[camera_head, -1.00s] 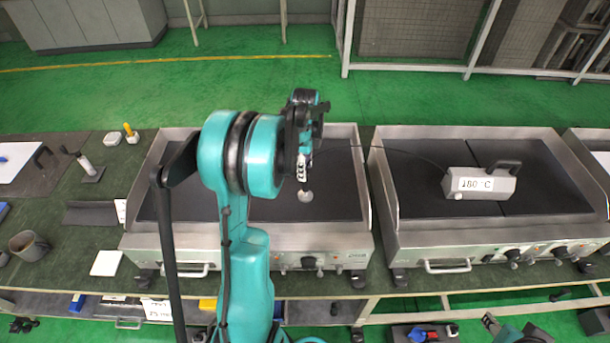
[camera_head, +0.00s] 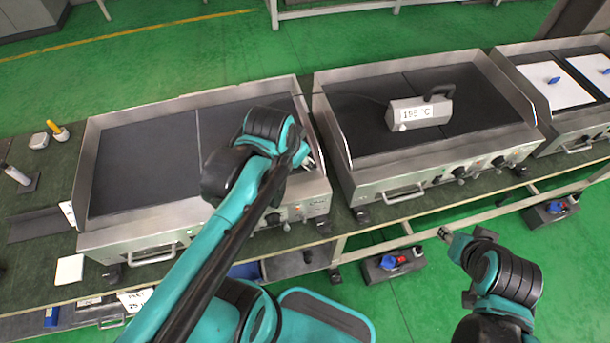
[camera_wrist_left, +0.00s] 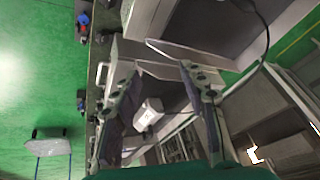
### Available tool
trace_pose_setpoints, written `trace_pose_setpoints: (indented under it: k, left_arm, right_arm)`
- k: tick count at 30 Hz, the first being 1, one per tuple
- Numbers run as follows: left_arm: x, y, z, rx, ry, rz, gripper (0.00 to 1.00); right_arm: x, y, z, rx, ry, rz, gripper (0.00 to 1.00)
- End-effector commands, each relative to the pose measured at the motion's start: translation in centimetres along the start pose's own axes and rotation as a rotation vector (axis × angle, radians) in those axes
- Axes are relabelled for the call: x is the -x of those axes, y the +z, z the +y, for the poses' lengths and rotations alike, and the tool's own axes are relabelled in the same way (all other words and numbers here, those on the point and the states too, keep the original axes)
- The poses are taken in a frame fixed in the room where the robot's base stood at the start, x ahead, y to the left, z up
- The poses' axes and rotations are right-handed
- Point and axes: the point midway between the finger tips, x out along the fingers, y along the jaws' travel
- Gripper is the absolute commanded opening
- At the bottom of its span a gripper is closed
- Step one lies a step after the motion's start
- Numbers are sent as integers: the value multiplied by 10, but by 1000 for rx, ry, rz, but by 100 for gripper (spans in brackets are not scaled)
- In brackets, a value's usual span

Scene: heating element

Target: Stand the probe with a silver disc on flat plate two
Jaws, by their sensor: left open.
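My left gripper (camera_head: 304,160) is open, at the right wall of the left griddle (camera_head: 150,155), its fingers partly hidden by my wrist. In the left wrist view my left gripper (camera_wrist_left: 165,52) has its two fingers spread, with no probe clearly visible between them. I cannot make out the probe with the silver disc; my left arm covers much of the left griddle's right plate. A grey meter box (camera_head: 421,112) with a handle and a readout of about 195 °C sits on the second griddle (camera_head: 352,118). My right gripper (camera_head: 446,233) is low in front of the bench, its jaw opening unclear.
A third griddle with white sheets (camera_head: 560,85) stands at the far right. A white holder (camera_head: 38,141), a yellow-handled tool (camera_head: 58,132) and a white pad (camera_head: 69,270) lie at the left. Raised steel walls edge each griddle. A dark cable (camera_wrist_left: 262,50) shows in the wrist view.

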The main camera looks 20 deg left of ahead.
Motion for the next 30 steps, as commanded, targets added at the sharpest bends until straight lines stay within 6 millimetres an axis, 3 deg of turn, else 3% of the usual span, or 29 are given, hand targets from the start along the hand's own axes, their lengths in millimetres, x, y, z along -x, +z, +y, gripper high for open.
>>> trace_pose_setpoints:
  k: [3, 9, 30]
  left_arm:
    - [6, 16, 26, 123, 8, 69, 43]
    - [8, 28, 47, 257, 28, 135, 43]
    - [-4, 35, 52, 281, 31, 144, 43]
  right_arm:
    - [0, 0, 0, 0, 0, 0, 40]
    - [0, 0, 0, 0, 0, 0, 40]
    - [-10, 7, 0, 0, 0, 0, 40]
